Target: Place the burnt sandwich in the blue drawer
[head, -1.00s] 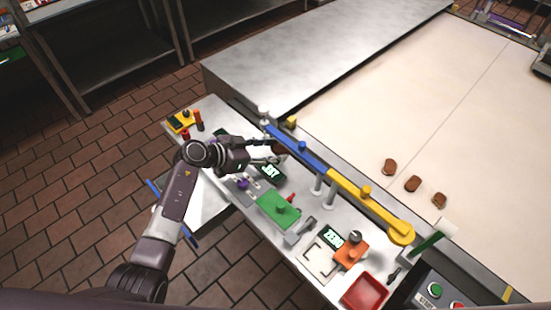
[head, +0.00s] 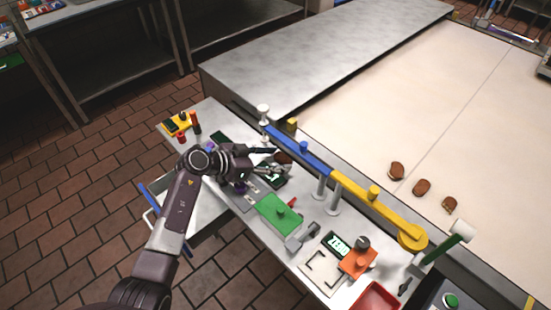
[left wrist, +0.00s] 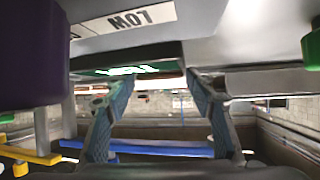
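My left gripper (head: 282,160) reaches over the bench beside a scale with a green-lit display. Three brown sandwiches (head: 397,171) (head: 421,187) (head: 449,205) lie in a row on the pale belt. A drawer with blue edging (head: 151,203) is pulled out at the bench's left side, partly hidden by my arm. My right gripper is out of view.
A blue-and-yellow bar (head: 345,188) on posts runs between bench and belt. A green block (head: 279,213), orange block (head: 358,262) and red tray (head: 376,298) occupy the bench. A bare metal surface (head: 330,55) lies behind. Tiled floor is clear at left.

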